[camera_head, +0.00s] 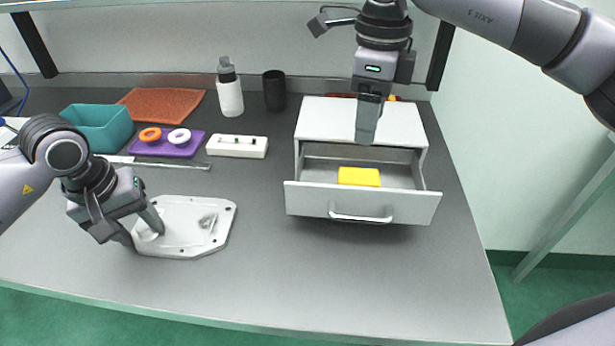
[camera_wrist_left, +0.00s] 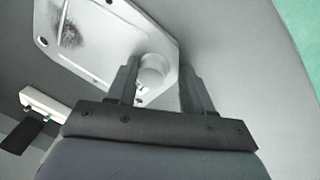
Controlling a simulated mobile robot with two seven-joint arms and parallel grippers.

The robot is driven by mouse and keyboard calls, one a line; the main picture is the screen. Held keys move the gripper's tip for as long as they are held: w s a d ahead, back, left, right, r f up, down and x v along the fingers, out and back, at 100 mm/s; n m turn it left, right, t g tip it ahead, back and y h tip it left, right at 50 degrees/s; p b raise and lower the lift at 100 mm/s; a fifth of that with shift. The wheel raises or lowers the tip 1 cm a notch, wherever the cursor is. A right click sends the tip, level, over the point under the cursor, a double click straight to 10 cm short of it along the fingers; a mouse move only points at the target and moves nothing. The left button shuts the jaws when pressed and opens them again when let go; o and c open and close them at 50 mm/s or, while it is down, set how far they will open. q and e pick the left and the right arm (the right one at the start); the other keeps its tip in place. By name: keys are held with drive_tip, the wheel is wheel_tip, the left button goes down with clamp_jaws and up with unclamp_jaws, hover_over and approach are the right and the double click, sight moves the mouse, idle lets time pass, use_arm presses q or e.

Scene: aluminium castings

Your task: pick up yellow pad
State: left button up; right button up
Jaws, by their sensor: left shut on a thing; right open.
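The yellow pad (camera_head: 358,177) lies in the open drawer (camera_head: 364,204) of a white cabinet (camera_head: 345,116) in the head view. My right gripper (camera_head: 367,138) hangs over the cabinet's front edge, pointing down, above and behind the pad and apart from it. It is open, though its fingers overlap from this side. My left gripper (camera_head: 145,234) is shut on the aluminium casting (camera_head: 185,232), a pale plate lying on the table. In the left wrist view its fingers (camera_wrist_left: 157,80) stand on either side of the casting's round boss (camera_wrist_left: 153,70).
A teal bin (camera_head: 104,127), an orange mat (camera_head: 163,103), a purple tray (camera_head: 168,145) with an orange and a white ring, and a white block (camera_head: 237,146) stand at the left. A bottle (camera_head: 229,88) and black cup (camera_head: 274,90) stand behind. The front table is clear.

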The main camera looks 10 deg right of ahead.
drive_tip(key=n, duration=0.2)
hover_over(360, 175)
drive_tip(key=shift+n, duration=0.4)
drive_tip(key=f, duration=0.6)
drive_tip(key=shift+s, duration=0.25)
drive_tip(key=shift+w+f, duration=0.15)
drive_tip(key=shift+f, duration=1.4)
drive_tip(key=shift+w+f, duration=0.1)
drive_tip(key=shift+f, duration=1.4)
drive_tip(key=c, duration=0.9)
drive_tip(key=shift+o, duration=0.2)
wheel_tip(360, 175, up, 10)
drive_tip(key=shift+f, duration=0.15)
drive_tip(key=shift+r, duration=0.2)
drive_tip(key=shift+c, duration=0.7)
